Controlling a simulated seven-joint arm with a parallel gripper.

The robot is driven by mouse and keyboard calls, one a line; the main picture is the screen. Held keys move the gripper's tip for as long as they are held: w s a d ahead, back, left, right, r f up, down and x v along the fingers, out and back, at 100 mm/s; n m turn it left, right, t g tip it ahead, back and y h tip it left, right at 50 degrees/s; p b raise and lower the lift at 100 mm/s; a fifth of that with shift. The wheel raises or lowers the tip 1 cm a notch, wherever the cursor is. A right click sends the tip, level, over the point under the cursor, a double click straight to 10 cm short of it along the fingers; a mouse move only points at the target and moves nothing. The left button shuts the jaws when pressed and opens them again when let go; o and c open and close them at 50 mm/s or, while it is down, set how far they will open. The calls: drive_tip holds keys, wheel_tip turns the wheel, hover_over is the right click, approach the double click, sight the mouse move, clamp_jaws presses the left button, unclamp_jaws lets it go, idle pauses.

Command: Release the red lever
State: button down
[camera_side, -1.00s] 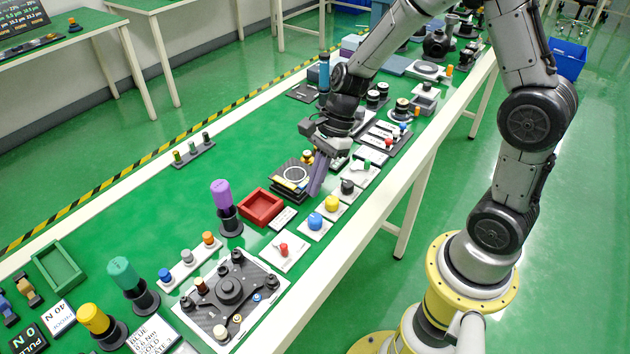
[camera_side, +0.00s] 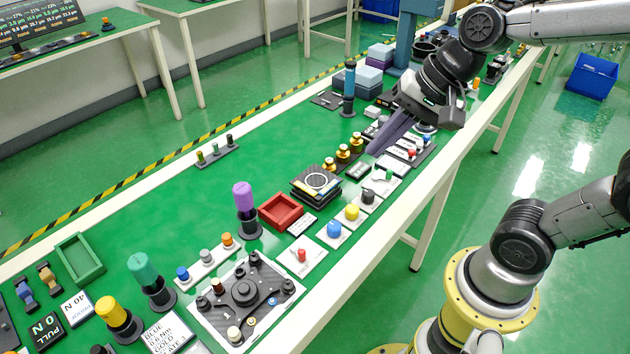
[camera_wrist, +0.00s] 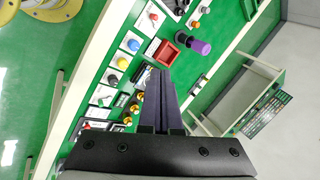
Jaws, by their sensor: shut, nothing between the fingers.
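My gripper (camera_side: 376,150) is shut and empty; its purple-grey fingers point down and left above the table, beside the row of control plates. It shows from behind in the wrist view (camera_wrist: 159,75). A small red-topped control (camera_side: 411,154) sits with a blue one on a plate right of the fingertips, apart from them. Another red-topped control (camera_side: 302,256) stands on a white plate at the near end of the row; it also shows in the wrist view (camera_wrist: 153,16). I cannot tell which of these is the red lever, or its position.
A blue knob (camera_side: 334,228), yellow knob (camera_side: 352,212) and dark knob (camera_side: 368,195) line the front edge. Gold weights (camera_side: 343,152) stand left of the fingers.

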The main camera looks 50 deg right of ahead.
drive_tip(key=s+d+n+h, duration=0.2)
drive_tip(key=s+d+n, duration=0.2)
drive_tip(key=s+n, duration=0.4)
drive_tip(key=shift+s+f+n+t, duration=0.15)
drive_tip(key=shift+s+n+t, duration=0.2)
drive_tip(key=shift+n, duration=0.85)
drive_tip(key=c, duration=1.5)
unclamp_jaws()
drive_tip(key=shift+s+d+n+h, duration=0.1)
drive_tip(key=shift+n+h, duration=0.2)
drive_tip(key=shift+o, duration=1.3)
drive_tip(key=shift+n, duration=0.3)
drive_tip(key=shift+o, duration=0.9)
drive_tip(key=shift+n, duration=0.8)
drive_tip(key=w+r, duration=0.1)
drive_tip(key=w, duration=0.2)
drive_tip(key=w+a+r, duration=0.1)
drive_tip(key=w, duration=0.1)
drive_tip(key=shift+r, duration=0.3)
drive_tip(key=n+g, duration=0.5)
drive_tip(key=g, duration=0.1)
hover_over(302, 251)
wheel_tip(302, 251, down, 16)
wheel_tip(302, 251, down, 13)
drive_tip(key=shift+f, duration=0.1)
